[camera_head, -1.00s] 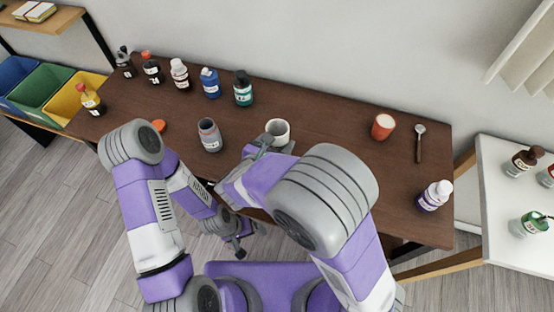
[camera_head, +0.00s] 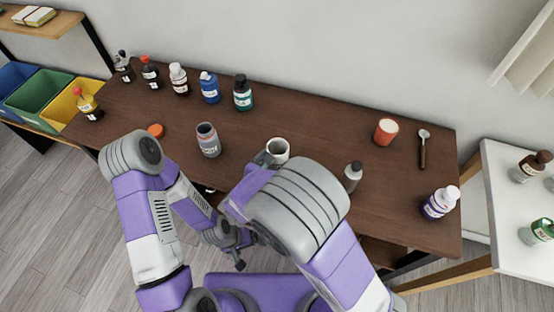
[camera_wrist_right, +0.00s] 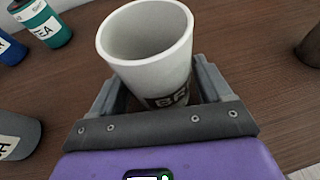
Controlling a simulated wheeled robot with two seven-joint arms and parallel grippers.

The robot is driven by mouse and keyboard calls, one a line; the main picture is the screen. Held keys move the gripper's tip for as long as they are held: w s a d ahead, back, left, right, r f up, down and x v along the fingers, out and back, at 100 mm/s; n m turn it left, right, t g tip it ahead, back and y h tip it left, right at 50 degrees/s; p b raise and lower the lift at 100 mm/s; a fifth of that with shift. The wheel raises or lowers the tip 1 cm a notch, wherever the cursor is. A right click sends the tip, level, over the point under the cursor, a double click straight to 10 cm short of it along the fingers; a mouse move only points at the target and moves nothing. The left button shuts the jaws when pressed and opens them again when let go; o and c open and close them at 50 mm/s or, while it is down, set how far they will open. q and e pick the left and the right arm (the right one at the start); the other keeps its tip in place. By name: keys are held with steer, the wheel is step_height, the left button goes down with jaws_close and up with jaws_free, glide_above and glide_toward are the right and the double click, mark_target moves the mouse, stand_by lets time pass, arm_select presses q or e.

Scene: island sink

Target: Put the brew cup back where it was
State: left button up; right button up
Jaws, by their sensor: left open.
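The brew cup (camera_head: 279,152) is white and open at the top, with dark lettering starting "BR" low on its side. In the right wrist view the cup (camera_wrist_right: 155,60) stands between the fingers of my right gripper (camera_wrist_right: 160,98), its mouth facing up and away. The fingers are shut on its lower part. In the head view my forearm hides most of this gripper and the cup's base, so I cannot tell its height above the table. My left gripper (camera_head: 239,255) is open and empty, low in front of the table's near edge.
Several bottles line the back left. The middle right is clear.

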steer(key=shift+o, duration=0.9)
steer(key=shift+r, duration=0.2)
steer(key=p+v, duration=0.3)
steer(key=v, duration=0.7)
steer(key=shift+s+a+r+p, duration=0.2)
steer(key=shift+s+p, duration=0.1)
steer(key=shift+p, duration=0.1)
steer(key=shift+s+a+r, duration=0.2)
steer(key=shift+s+a, duration=0.05)
steer(key=shift+s, duration=0.35)
